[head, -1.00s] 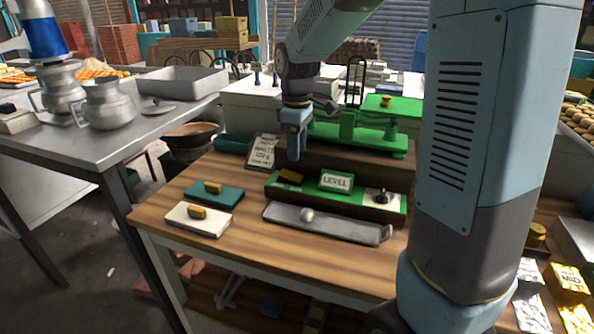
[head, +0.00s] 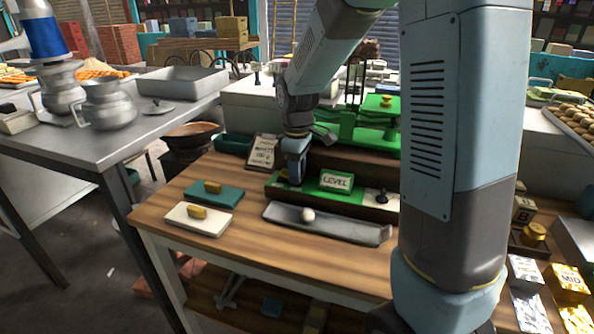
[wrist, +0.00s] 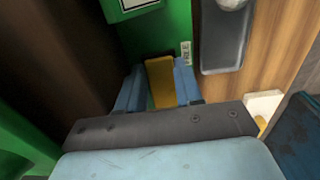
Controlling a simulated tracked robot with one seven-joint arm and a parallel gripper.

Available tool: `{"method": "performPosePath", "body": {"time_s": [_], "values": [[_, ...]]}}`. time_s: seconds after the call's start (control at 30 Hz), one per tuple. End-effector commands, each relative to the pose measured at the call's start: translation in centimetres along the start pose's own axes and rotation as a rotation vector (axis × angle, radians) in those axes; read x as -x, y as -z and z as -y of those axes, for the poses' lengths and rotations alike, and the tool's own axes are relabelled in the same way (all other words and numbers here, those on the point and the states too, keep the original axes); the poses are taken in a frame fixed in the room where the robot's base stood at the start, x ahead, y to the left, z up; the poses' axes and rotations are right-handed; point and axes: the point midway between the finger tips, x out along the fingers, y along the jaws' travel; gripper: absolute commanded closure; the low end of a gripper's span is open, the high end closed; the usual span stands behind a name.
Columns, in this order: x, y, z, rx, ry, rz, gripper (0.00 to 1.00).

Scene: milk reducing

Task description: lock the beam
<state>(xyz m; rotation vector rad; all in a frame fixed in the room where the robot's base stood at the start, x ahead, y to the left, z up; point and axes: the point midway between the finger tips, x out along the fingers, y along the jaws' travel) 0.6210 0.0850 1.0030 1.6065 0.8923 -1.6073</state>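My gripper (head: 295,174) points down at the left end of a long green box (head: 312,193) on the wooden table. In the wrist view my gripper (wrist: 160,86) has its two blue fingers on either side of a yellow handle (wrist: 160,80) on that box. The fingers look spread, with a slim gap at the left one; I cannot tell whether the right one touches. A "LEVEL" sign (head: 336,181) stands mid-box, and a small dark knob (head: 381,196) is at its right end. The green balance scale (head: 362,138) stands behind, partly hidden by my arm.
A grey tray (head: 345,226) with a white ball (head: 308,215) lies in front of the box. A teal block (head: 230,196) and a white block (head: 190,222), both with yellow handles, lie at left. A written card (head: 261,152) stands behind.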

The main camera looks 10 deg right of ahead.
Motion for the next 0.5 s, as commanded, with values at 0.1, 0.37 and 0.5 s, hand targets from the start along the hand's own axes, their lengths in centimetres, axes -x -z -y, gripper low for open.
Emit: {"method": "performPosePath", "body": {"time_s": [0.1,0.37,0.5], "values": [[0.02,0.0,-0.01,0.0,0.0,0.0,0.76],[0.04,0.0,-0.04,0.0,-0.001,0.0,0.96],[0.09,0.19,-0.03,0.002,0.002,0.038,0.96]]}}
